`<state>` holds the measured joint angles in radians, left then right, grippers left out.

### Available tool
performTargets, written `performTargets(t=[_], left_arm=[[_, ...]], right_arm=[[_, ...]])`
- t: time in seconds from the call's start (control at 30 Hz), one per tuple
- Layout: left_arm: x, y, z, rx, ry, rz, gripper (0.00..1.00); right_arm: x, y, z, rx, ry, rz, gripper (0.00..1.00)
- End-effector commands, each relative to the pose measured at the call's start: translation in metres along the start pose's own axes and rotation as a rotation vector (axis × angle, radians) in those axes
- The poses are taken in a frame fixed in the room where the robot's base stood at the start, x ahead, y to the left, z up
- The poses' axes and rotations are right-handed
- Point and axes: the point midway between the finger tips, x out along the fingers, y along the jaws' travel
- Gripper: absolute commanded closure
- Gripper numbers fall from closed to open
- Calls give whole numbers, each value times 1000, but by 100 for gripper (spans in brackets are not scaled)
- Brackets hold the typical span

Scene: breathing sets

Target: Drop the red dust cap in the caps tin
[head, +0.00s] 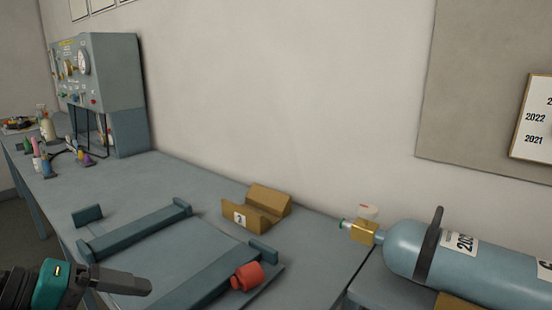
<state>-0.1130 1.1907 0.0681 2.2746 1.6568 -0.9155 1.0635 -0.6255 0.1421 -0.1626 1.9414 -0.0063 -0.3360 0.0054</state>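A red rounded piece (246,276), which looks like the dust cap, lies on the bench beside the front end of a blue-grey rail. My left gripper (148,287) comes in at the lower left, to the left of the red piece and apart from it. Its dark fingers are seen side-on, so I cannot tell whether they are open or shut, and nothing shows held in them. My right gripper is out of view. I cannot make out a caps tin in the head view.
Two blue-grey rails (140,232) lie on the bench. A tan block (257,209) stands behind them. A gas cylinder (460,263) with a brass valve lies at the right. A gauge panel (100,75), small bottles and a cluttered tray (17,129) are at the far left.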

Motion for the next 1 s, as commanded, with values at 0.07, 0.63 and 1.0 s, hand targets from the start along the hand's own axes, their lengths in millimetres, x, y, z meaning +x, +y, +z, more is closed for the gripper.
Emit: performTargets(t=[0.07,0.63,1.0], left_arm=[[-6,-1,0,-3,-1,-2,11],[-19,0,0,2,-1,0,11],[28,-82,29,285,33,-167,11]], right_arm=[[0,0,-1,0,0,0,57],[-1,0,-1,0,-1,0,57],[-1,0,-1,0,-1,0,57]])
